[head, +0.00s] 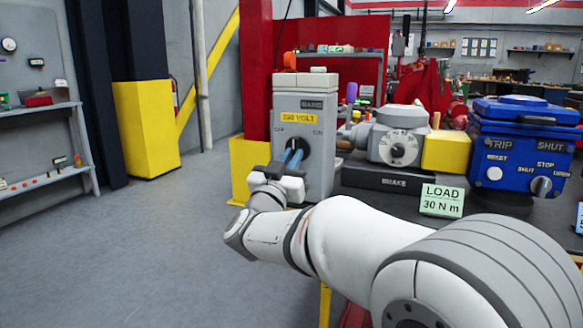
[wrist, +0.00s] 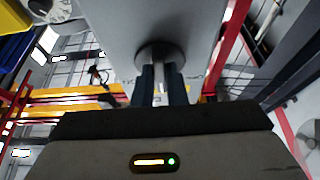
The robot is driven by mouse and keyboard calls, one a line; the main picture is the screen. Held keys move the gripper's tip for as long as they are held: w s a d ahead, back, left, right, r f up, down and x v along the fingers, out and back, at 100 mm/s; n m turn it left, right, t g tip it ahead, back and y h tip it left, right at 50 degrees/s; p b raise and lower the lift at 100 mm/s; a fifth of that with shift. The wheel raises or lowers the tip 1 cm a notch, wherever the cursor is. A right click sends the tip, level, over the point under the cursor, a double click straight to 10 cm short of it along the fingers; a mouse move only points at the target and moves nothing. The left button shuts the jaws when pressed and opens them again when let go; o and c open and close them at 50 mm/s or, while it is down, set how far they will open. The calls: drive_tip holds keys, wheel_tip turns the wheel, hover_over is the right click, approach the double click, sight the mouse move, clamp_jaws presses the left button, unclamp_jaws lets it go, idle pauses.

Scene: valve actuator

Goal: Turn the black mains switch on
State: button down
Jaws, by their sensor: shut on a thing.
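The black mains switch (head: 304,147) is a round dark knob on the front of a grey box (head: 316,172) with a yellow voltage label. Small markings stand at its upper left and upper right; the right one seems to read ON. My gripper (head: 294,155) reaches it from the front, its blue fingers shut on the switch's grip. In the wrist view the switch's dark round base (wrist: 155,52) shows beyond the fingertips (wrist: 162,75), with a lighter strip between them. The fingers hide much of the switch, so I cannot tell which marking it points to.
Right of the box stand a grey actuator (head: 395,140) on a dark brake base, a green-white load sign (head: 441,200) and a blue control unit (head: 525,150) with knobs. A yellow block (head: 146,130) stands at left. The floor (head: 150,240) at left is clear.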

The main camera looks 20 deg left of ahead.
drive_tip(key=m+h, duration=0.1)
drive_tip(key=m, duration=0.1)
drive_tip(key=m+h, duration=0.1)
drive_tip(key=m+h+b, duration=0.1)
drive_tip(key=m, duration=0.1)
drive_tip(key=shift+a+m+g, duration=0.25)
drive_tip(key=shift+m+g, duration=0.05)
drive_tip(key=shift+g, duration=0.1)
drive_tip(key=shift+a+r+m+g+h, duration=0.1)
drive_tip(key=shift+m+g+h, duration=0.4)
drive_tip(key=shift+m, duration=0.85)
drive_tip(key=shift+a+m+g+h, duration=0.1)
drive_tip(key=shift+m+g+h, duration=0.1)
drive_tip(key=shift+m+h, duration=0.85)
drive_tip(key=shift+m, duration=0.6)
drive_tip(key=c, duration=1.5)
unclamp_jaws()
drive_tip(key=shift+o, duration=0.2)
drive_tip(key=shift+y, duration=0.35)
drive_tip(key=p+v, duration=0.1)
drive_tip(key=v, duration=0.6)
drive_tip(key=shift+s+p, duration=0.3)
drive_tip(key=shift+p, duration=0.1)
